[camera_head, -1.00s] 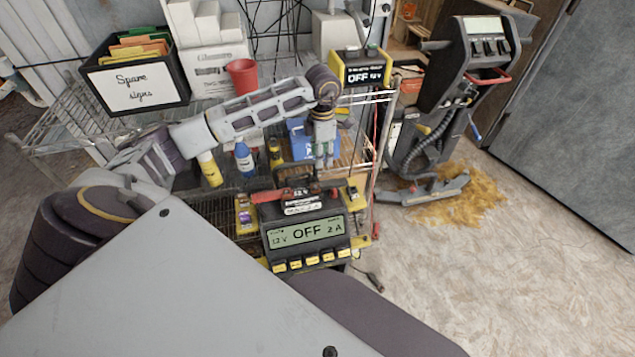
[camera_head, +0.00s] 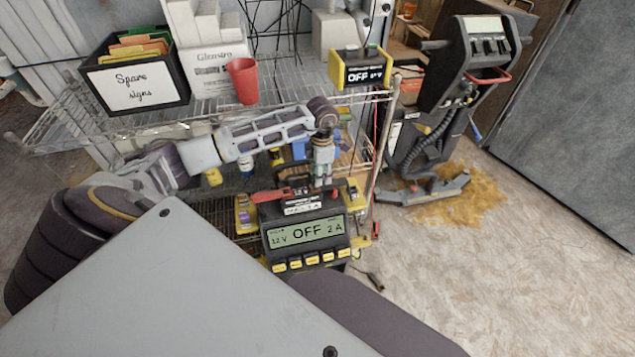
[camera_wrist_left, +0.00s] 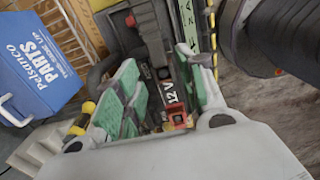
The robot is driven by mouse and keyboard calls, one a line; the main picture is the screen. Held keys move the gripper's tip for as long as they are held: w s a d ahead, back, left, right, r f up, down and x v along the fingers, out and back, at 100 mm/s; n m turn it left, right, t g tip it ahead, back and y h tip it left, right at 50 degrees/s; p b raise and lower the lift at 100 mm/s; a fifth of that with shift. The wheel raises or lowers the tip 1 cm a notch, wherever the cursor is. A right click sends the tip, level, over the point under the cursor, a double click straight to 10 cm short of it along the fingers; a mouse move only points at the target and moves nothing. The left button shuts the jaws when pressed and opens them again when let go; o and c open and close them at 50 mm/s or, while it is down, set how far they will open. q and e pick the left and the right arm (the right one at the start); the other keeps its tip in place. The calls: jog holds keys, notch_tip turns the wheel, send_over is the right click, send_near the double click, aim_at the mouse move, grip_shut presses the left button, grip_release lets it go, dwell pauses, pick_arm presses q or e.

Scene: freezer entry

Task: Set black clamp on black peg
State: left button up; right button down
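My left gripper (camera_head: 322,182) points down at the top of the battery block behind the charger (camera_head: 306,236). In the left wrist view its green finger pads (camera_wrist_left: 165,95) stand apart. A dark piece (camera_wrist_left: 152,45), seemingly the black clamp, lies between and beyond them; I cannot make out contact or its exact shape. The black peg is not clearly visible. A red clamp (camera_head: 270,195) lies left of the gripper on the block. A 12V label (camera_wrist_left: 172,93) and a small red part (camera_wrist_left: 178,118) show between the pads. My right gripper is not in view.
The charger display reads OFF, 12 V, 2 A. A wire shelf carries a black sign box (camera_head: 135,78), a red cup (camera_head: 243,80) and a yellow-black unit (camera_head: 361,68). A blue parts box (camera_wrist_left: 38,72) stands beside the gripper.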

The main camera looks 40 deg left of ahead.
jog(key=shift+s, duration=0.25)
pick_arm(q)
jog(key=shift+f, duration=0.45)
notch_tip(320, 180, down, 4)
jog(key=shift+a+r, duration=0.1)
jog(key=shift+r, duration=0.1)
jog(key=shift+f, duration=0.3)
grip_shut()
jog(key=shift+r, duration=0.15)
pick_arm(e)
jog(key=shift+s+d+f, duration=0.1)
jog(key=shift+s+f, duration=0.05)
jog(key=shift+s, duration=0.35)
